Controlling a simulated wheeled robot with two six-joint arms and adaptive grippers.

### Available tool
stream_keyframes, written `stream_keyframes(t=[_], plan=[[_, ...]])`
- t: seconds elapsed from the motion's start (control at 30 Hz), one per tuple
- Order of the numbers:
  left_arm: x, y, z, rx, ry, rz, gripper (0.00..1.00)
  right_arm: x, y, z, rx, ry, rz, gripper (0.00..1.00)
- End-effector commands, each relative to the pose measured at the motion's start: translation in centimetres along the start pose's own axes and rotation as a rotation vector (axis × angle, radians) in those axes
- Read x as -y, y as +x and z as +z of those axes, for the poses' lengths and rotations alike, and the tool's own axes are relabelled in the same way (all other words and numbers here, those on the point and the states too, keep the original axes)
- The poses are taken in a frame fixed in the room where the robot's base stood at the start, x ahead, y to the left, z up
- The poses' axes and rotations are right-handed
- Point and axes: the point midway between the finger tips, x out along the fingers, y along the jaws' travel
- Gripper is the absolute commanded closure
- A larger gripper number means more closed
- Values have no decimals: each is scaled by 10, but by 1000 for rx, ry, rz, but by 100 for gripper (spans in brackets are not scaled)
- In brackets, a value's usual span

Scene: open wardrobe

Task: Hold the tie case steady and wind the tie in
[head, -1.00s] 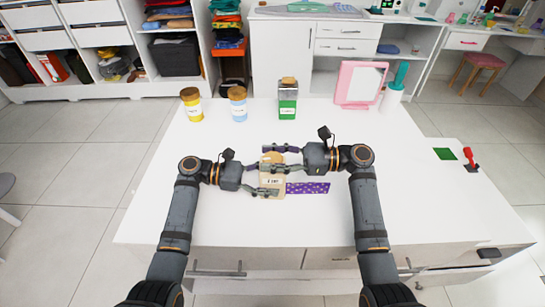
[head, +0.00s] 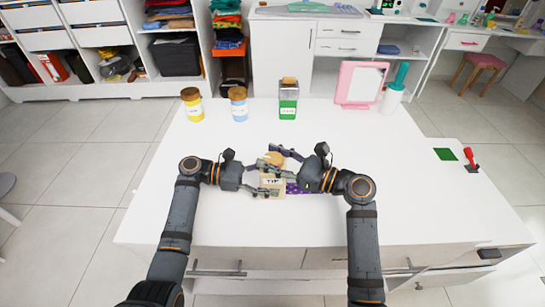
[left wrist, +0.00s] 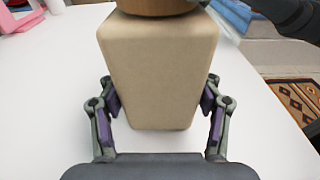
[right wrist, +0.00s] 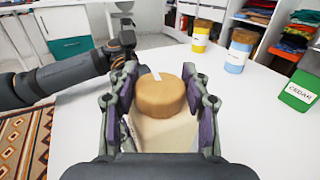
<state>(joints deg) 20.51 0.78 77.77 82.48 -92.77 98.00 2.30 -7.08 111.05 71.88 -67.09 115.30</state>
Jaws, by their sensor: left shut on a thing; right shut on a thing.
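The tan tie case (head: 271,190), with a label on its face, stands on the white table. My left gripper (left wrist: 160,112) is shut on the case's body, one finger on each side. A round wooden knob (right wrist: 161,97) with a pale mark sits on top of the case. My right gripper (right wrist: 163,105) is shut around this knob from the right side. The purple patterned tie (head: 295,188) comes out at the case's right and lies toward the right. My right gripper and wrist hide part of the tie, so its full length cannot be seen.
A yellow jar (head: 192,106), a blue jar (head: 238,105) and a green-labelled container (head: 288,100) stand at the table's back. A pink-framed mirror (head: 360,84) and a white bottle (head: 392,98) stand at back right. The table around the case is clear.

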Motion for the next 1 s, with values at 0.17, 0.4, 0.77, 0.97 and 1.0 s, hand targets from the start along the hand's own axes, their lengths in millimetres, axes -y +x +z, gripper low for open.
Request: stream_keyframes(t=[0.17, 0.4, 0.77, 0.97, 1.0], plan=[[0, 0, 0, 1, 2, 0, 60, 0, 0, -1, -2, 2, -2, 84], [0, 0, 0, 1, 2, 0, 60, 0, 0, -1, -2, 1, -1, 38], [0, 0, 0, 0, 1, 1, 60, 0, 0, 0, -1, 0, -1, 28], [0, 0, 0, -1, 1, 1, 60, 1, -21, -2, -6, -3, -2, 28], [0, 0, 0, -1, 0, 1, 60, 0, -29, -2, -8, -4, 0, 28]])
